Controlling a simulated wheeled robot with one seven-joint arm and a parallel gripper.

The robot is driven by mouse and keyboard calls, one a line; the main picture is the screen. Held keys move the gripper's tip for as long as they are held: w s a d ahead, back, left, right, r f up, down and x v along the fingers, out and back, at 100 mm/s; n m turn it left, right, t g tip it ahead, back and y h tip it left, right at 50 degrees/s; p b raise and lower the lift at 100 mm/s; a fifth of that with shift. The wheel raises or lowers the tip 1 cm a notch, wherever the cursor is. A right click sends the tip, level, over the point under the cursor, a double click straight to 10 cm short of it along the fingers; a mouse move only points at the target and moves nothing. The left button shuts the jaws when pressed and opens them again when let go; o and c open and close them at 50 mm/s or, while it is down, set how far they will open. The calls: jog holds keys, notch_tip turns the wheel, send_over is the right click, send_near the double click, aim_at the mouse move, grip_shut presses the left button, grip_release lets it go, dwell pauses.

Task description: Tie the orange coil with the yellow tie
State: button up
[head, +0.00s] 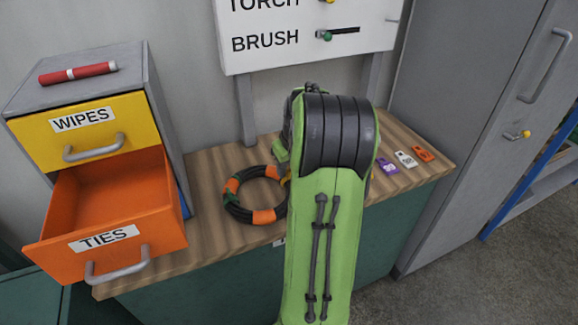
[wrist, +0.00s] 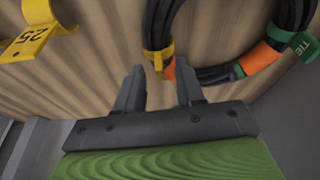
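The coil (head: 240,212) is a black hose with orange bands, lying on the wooden bench left of my arm. It also shows at the top of the wrist view (wrist: 212,76). A yellow tie (wrist: 158,56) is at the coil's left side there, seemingly around the hose; whether it is fastened is unclear. A green tie (wrist: 296,42) is on the coil's right side. My gripper (wrist: 161,72) is open, its two fingers apart, with the yellow tie's end just beyond and between the tips. I cannot tell whether they touch. My arm hides the gripper in the head view.
A yellow tag marked 25 (wrist: 28,42) is at the wrist view's upper left. The orange TIES drawer (head: 110,195) stands open and looks empty, beside the bench (head: 215,235). Purple, white and orange tags (head: 405,159) lie right of my arm. A grey cabinet (head: 455,110) stands right.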

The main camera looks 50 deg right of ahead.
jog(key=p+v, duration=0.5)
jog(key=v, duration=1)
jog(key=shift+r, duration=0.4)
jog(key=shift+s, duration=0.1)
